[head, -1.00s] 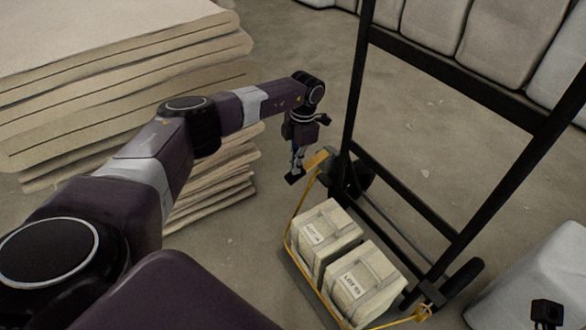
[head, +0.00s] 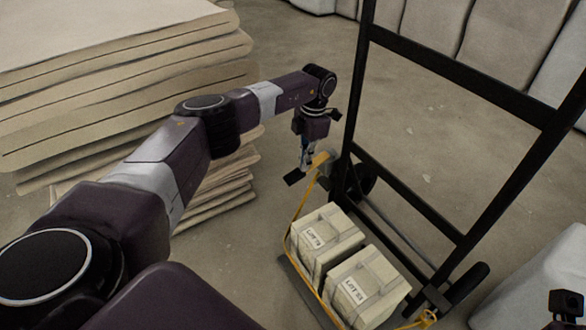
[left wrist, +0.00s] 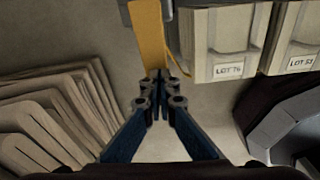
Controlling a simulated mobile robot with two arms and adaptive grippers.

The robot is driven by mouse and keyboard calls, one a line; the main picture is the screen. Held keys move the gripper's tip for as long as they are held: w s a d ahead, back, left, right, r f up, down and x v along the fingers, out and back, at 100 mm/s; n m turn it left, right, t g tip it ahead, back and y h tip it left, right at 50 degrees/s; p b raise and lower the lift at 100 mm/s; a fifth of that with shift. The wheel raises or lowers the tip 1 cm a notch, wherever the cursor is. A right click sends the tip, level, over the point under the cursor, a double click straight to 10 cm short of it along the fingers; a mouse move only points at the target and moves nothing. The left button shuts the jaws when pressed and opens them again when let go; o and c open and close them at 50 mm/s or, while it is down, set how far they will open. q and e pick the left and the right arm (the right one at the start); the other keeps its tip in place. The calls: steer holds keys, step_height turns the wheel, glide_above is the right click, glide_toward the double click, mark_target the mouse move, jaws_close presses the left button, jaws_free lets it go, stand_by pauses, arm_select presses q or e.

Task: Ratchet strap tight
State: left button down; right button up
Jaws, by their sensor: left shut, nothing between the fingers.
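Two pale boxes, one labelled LOT 76 (head: 326,238) and one LOT 53 (head: 362,290), sit side by side on the hand truck's (head: 455,85) low plate. A yellow strap (head: 297,208) runs around their near side. The orange ratchet handle (head: 321,158) stands at the strap's upper left end, by the truck's upright; it also shows in the left wrist view (left wrist: 150,38). My left gripper (head: 297,177) is shut and empty, close beside the handle. In the left wrist view its fingertips (left wrist: 160,76) overlap the handle's lower end; contact is unclear. A dark part, probably my right gripper (head: 567,304), shows at lower right.
A tall stack of folded cloths or pads (head: 120,80) stands at the left, under my left arm. Pale wrapped bales (head: 440,40) line the back. A pale covered shape (head: 545,270) lies at the right. Floor (head: 270,60) is clear between stack and truck.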

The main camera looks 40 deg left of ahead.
arm_select(q)
steer(key=shift+r, duration=0.1)
step_height(320, 180, up, 12)
steer(key=w, duration=0.1)
steer(key=shift+d, duration=0.25)
steer(key=shift+f, duration=0.2)
stand_by(1.1)
